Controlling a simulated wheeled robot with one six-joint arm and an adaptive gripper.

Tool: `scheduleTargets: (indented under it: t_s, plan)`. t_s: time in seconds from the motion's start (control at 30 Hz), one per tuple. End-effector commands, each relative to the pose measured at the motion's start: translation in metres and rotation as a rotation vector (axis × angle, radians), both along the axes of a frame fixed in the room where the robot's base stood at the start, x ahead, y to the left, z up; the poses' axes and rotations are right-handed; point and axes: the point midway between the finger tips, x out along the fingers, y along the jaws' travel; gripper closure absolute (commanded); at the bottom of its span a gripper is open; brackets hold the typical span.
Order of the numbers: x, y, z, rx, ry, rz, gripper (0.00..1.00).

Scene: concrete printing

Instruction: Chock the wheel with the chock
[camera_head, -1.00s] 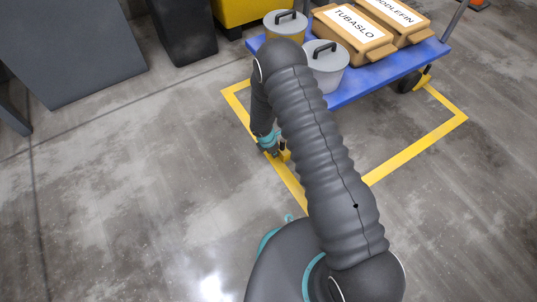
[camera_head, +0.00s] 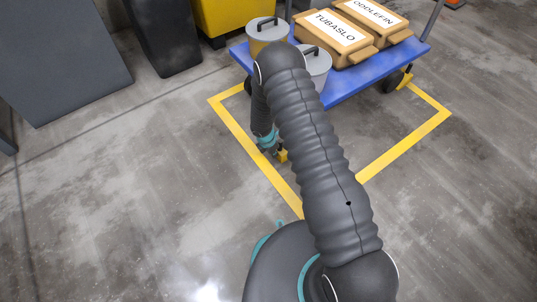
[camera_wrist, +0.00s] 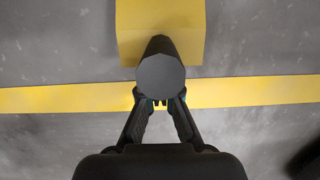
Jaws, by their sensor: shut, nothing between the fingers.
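The yellow chock (camera_head: 283,156) shows beside my gripper (camera_head: 270,150) in the head view, just inside the yellow floor line. In the wrist view, a yellow block (camera_wrist: 160,25), which looks like the chock, is at top centre with a dark round handle-like part (camera_wrist: 160,78) pointing towards the camera. My gripper (camera_wrist: 158,103) is shut at the near end of that part, its fingers empty; whether they touch it I cannot tell. A dark wheel (camera_head: 393,86) is under the blue cart's right side, with a yellow piece next to it. Another wheel shows partly at the left.
The blue cart (camera_head: 345,92) carries grey-lidded buckets (camera_head: 314,66) and labelled tan bags (camera_head: 335,38). A yellow outline (camera_head: 400,143) marks the floor around it. Dark bins stand at the back left. The floor at left and front right is clear.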

Motion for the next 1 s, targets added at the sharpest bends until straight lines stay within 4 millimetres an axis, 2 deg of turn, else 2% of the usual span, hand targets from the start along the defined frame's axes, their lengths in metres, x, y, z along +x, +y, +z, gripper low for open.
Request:
scheduleTargets:
  t_s: [0.03, 0.3, 0.43, 0.57, 0.8, 1.0]
  plan:
    - [0.008, -0.01, 0.001, -0.006, -0.009, -0.011, 1.0]
    - [0.008, -0.013, 0.001, -0.008, -0.009, -0.022, 1.0]
    - [0.002, 0.001, 0.001, -0.006, -0.008, -0.02, 1.0]
    - [-0.01, 0.027, 0.0, -0.002, -0.004, -0.007, 1.0]
    - [-0.017, 0.041, 0.053, 0.001, -0.005, -0.005, 1.0]
    - [-0.022, 0.047, 0.083, 0.001, -0.003, -0.005, 1.0]
